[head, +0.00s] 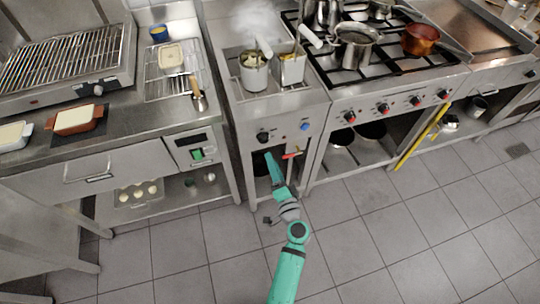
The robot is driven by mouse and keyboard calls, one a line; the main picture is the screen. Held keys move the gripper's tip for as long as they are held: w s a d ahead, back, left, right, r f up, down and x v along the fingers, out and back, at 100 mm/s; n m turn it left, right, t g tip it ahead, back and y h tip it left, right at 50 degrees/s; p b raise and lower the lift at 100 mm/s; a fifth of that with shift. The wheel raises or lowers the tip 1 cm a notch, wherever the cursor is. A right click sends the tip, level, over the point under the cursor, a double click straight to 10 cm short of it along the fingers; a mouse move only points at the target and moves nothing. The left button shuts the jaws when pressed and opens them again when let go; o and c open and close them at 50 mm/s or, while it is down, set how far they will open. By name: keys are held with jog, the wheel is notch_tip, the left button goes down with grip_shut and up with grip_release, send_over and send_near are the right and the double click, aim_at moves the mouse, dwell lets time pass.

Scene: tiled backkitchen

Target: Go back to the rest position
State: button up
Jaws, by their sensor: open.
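My teal arm reaches up from the bottom middle of the head view, with grey and dark joints along it. Its far end, my gripper (272,165), is in front of the dark opening under the fryer unit. It is small here and its fingers are hard to make out; it is open. I see nothing held in it.
The fryer unit (246,118) with two steaming pots stands just beyond my gripper; a red lever (291,155) is close to its right. A stove (350,86) with pans is at right, a steel counter (130,118) at left. The tiled floor (410,230) is clear.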

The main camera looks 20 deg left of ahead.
jog(key=shift+s+d, duration=0.3)
jog(key=shift+s, duration=0.15)
dwell(0.3)
jog(key=s+d+f+n+g+h, duration=0.1)
jog(key=s+d+f+h, duration=0.3)
jog(key=s, duration=0.5)
jog(key=s+d+f+h, duration=0.3)
jog(key=s+d, duration=0.2)
jog(key=s, duration=0.5)
jog(key=s+d+r+n+h, duration=0.1)
jog(key=s+d+r+n, duration=0.1)
jog(key=s+r, duration=0.5)
jog(key=s+d+r+n+t+h, duration=0.1)
jog(key=s+r+n, duration=0.3)
jog(key=s+r, duration=0.4)
jog(key=shift+s+d+h, duration=0.5)
jog(key=shift+s+d, duration=0.15)
jog(key=shift+s, duration=0.5)
